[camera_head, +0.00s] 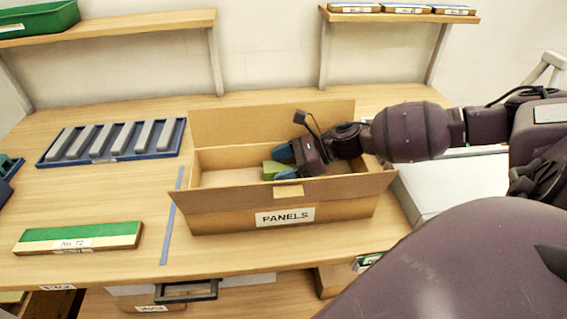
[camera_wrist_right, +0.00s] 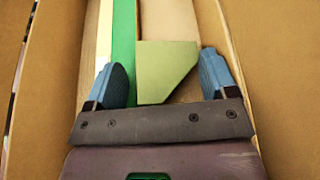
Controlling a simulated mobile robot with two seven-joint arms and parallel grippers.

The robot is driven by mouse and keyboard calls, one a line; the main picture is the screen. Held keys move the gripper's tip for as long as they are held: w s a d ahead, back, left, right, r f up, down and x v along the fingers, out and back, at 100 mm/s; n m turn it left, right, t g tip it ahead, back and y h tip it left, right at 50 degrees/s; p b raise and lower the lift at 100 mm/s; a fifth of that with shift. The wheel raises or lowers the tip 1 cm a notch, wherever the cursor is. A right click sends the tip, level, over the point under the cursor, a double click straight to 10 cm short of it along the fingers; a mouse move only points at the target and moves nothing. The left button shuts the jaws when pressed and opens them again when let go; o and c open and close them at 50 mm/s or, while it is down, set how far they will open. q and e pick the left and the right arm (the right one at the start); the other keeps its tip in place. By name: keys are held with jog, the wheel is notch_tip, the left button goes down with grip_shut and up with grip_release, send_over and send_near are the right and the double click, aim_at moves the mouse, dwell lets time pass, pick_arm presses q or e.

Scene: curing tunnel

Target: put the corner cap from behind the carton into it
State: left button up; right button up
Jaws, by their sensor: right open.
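The olive-green corner cap (camera_head: 270,171) is inside the open cardboard carton (camera_head: 345,207), which has a PANELS label on its front. My right gripper (camera_head: 281,163) reaches into the carton from the right, its blue fingers open beside the cap. In the right wrist view, the cap (camera_wrist_right: 165,70) lies between the spread fingers of the gripper (camera_wrist_right: 163,72). A gap shows on the left finger's side; whether the right finger touches the cap I cannot tell. My left gripper is not in view.
Inside the carton a bright green strip (camera_wrist_right: 123,50) shows beside the cap. A blue tray (camera_head: 45,160) of grey bars and a green-topped block (camera_head: 80,236) stand left on the table. A blue strip (camera_head: 171,215) lies beside the carton. Shelves (camera_head: 130,27) are behind.

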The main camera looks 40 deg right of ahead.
jog(key=shift+r, duration=0.15)
jog(key=shift+d+r, duration=0.15)
jog(key=shift+r, duration=0.45)
jog(key=shift+s+d+r, duration=0.1)
jog(key=shift+s+d, duration=0.15)
jog(key=shift+d, duration=0.05)
jog(key=p+v, duration=0.2)
jog(key=v, duration=0.7)
jog(key=shift+p+v, duration=0.4)
jog(key=shift+v, duration=0.6)
jog(key=shift+a, duration=0.1)
